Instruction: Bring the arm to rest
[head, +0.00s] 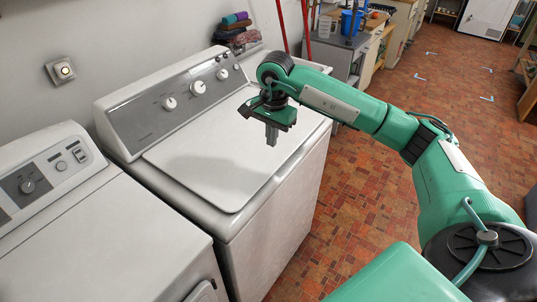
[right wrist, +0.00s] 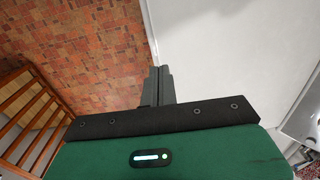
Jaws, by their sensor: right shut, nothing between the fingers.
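My right arm (head: 430,150) is green and reaches in from the right in the head view, bent over the white top-loading washer (head: 225,160). My right gripper (head: 271,135) points down above the right part of the washer's closed lid. Its fingers are together with nothing between them. In the right wrist view the shut fingers (right wrist: 157,86) show against the washer's edge, with the tiled floor to the left. My left gripper is not in view.
A second white machine (head: 100,240) stands at the left. Folded towels (head: 236,30) and red poles (head: 282,25) are behind the washer. A grey cabinet (head: 340,55) stands at the back. The tiled floor (head: 365,180) is open to the right of the washer. A wooden rack (right wrist: 30,120) shows in the wrist view.

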